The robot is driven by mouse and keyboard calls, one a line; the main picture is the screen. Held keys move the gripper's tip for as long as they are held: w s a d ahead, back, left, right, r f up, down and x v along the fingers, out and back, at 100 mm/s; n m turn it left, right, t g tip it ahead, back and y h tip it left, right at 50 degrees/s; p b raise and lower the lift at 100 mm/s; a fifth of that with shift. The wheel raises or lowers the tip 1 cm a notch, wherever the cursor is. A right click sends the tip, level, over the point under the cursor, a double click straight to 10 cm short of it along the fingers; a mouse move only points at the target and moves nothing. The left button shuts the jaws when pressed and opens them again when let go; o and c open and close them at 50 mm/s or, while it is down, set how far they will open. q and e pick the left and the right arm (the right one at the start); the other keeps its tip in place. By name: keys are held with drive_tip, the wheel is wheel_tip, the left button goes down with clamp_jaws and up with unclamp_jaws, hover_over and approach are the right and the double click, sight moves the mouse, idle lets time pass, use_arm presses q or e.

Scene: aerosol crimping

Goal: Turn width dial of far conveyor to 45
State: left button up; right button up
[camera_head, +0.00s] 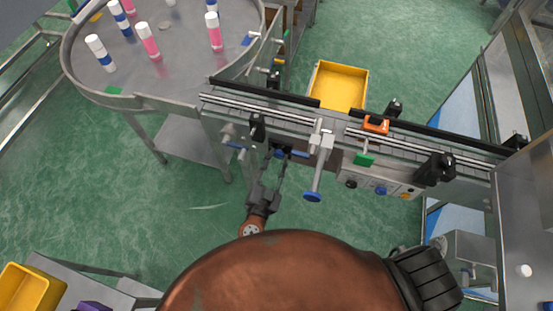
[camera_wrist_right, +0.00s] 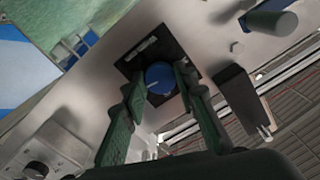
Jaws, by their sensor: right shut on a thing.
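The conveyor (camera_head: 460,160) with black side rails runs across the head view. The blue width dial (camera_wrist_right: 159,78) sits on a black square plate (camera_wrist_right: 128,63) on the conveyor's metal side in the right wrist view. A pale mark shows on the dial; I cannot read its value. My right gripper (camera_wrist_right: 160,80) is shut on the dial, with one green finger on each side. In the head view my right gripper (camera_head: 279,160) reaches the conveyor's near side, left of the grey post with a blue knob (camera_head: 313,197). My left gripper is not in view.
A round metal table (camera_head: 185,75) with several pink and blue-banded bottles stands at the upper left. A yellow bin (camera_head: 340,86) lies behind the conveyor. A control panel (camera_head: 375,187) with several knobs is right of the post. Green floor lies open at the left.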

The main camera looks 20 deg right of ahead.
drive_tip(key=c, duration=0.5)
drive_tip(key=shift+n, duration=0.4)
drive_tip(key=n, duration=0.3)
drive_tip(key=n+p, duration=0.1)
drive_tip(key=n, duration=0.1)
drive_tip(key=shift+r+n, duration=0.1)
drive_tip(key=shift+n, duration=0.3)
drive_tip(key=n+p, duration=0.2)
drive_tip(key=n, duration=0.3)
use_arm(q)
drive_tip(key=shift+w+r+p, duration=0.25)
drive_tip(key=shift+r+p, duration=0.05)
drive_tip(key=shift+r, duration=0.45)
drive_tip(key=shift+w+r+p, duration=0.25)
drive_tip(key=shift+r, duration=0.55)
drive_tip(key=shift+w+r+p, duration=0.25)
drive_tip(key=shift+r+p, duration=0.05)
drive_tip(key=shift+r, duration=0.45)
use_arm(e)
drive_tip(key=shift+n, duration=2.1)
